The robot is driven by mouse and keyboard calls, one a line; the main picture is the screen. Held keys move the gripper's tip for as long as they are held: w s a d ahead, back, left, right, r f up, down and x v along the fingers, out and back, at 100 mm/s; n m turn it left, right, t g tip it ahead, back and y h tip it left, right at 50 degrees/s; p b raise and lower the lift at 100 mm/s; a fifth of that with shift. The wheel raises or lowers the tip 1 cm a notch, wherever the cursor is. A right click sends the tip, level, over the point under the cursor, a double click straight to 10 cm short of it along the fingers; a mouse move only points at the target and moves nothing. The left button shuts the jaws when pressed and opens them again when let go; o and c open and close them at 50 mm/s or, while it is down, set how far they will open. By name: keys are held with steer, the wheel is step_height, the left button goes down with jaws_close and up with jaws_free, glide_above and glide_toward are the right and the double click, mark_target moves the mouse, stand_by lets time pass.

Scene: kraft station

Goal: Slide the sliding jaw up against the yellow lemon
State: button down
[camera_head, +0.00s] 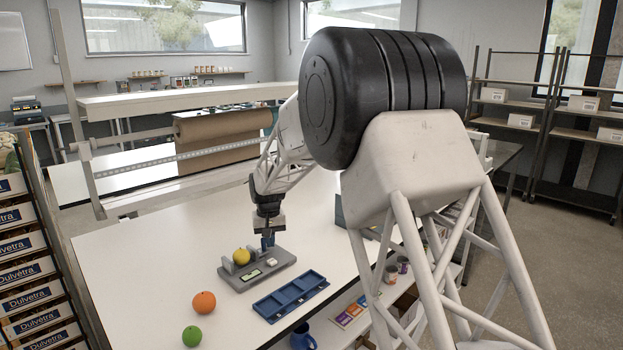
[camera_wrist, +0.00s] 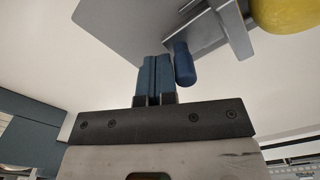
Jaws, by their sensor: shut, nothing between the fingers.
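The yellow lemon (camera_head: 241,256) sits on a grey measuring fixture (camera_head: 238,283) on the white table, between two upright grey jaws. It also shows at the top right of the wrist view (camera_wrist: 288,13). The sliding jaw (camera_wrist: 236,28) is a grey plate with a rounded blue handle (camera_wrist: 184,65). The plate stands close beside the lemon; I cannot tell whether they touch. My gripper (camera_wrist: 154,62) is shut and empty, its blue fingers right beside the handle, not around it. In the head view my gripper (camera_head: 268,238) points down at the fixture's far right end.
An orange (camera_head: 204,302) and a green lime (camera_head: 192,336) lie on the table in front of the fixture. A blue compartment tray (camera_head: 291,296) lies to its right. A blue mug (camera_head: 303,337) is near the front. The table's left part is clear.

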steer(key=shift+s+a, duration=0.85)
stand_by(1.1)
steer(key=shift+w+d, duration=0.3)
stand_by(0.4)
steer(key=shift+r, duration=0.15)
steer(key=shift+r, duration=3.35)
